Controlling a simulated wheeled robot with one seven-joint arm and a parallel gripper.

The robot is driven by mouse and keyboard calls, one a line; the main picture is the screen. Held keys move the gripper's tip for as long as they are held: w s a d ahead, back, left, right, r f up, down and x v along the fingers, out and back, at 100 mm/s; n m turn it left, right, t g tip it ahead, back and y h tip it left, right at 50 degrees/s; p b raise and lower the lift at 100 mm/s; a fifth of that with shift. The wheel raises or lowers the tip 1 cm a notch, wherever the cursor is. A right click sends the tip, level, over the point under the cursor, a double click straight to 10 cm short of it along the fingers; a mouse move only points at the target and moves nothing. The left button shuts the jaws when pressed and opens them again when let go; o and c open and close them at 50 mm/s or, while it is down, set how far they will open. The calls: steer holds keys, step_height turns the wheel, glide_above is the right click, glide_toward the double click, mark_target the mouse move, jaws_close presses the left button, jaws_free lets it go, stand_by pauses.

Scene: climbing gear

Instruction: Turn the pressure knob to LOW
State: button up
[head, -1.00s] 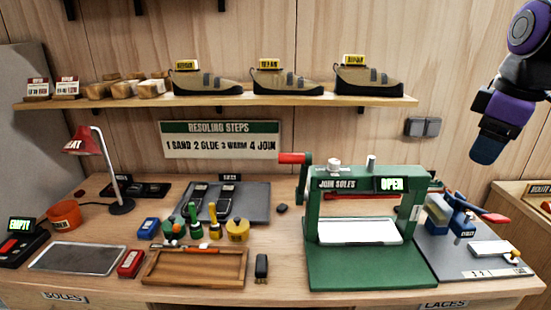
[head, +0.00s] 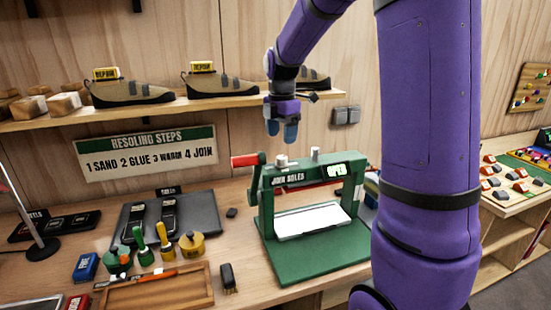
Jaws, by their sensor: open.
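The green sole press (head: 262,215), labelled JOIN SOLES, stands on the workbench with a lit display (head: 337,170) on its front. On its top are two small pale knobs, a left one (head: 282,161) and a right one (head: 315,154); I cannot read a LOW mark or tell which sets pressure. A red-handled lever (head: 246,160) sticks out at its upper left. A white plate lies in the press opening. My gripper (head: 282,131) hangs above and behind the press top, fingers pointing down, open and empty, apart from the knobs.
A shelf (head: 225,108) with several shoes runs along the wall behind my gripper. A wooden tray (head: 190,297), glue pots and a dark mat (head: 200,219) lie left of the press. My purple arm covers the bench's right part. Another table (head: 515,195) stands at right.

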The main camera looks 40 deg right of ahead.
mark_target(282, 157)
step_height(282, 157, down, 8)
steer(key=shift+d+r, duration=0.1)
steer(key=shift+d, duration=0.05)
stand_by(0.3)
steer(key=c, duration=0.9)
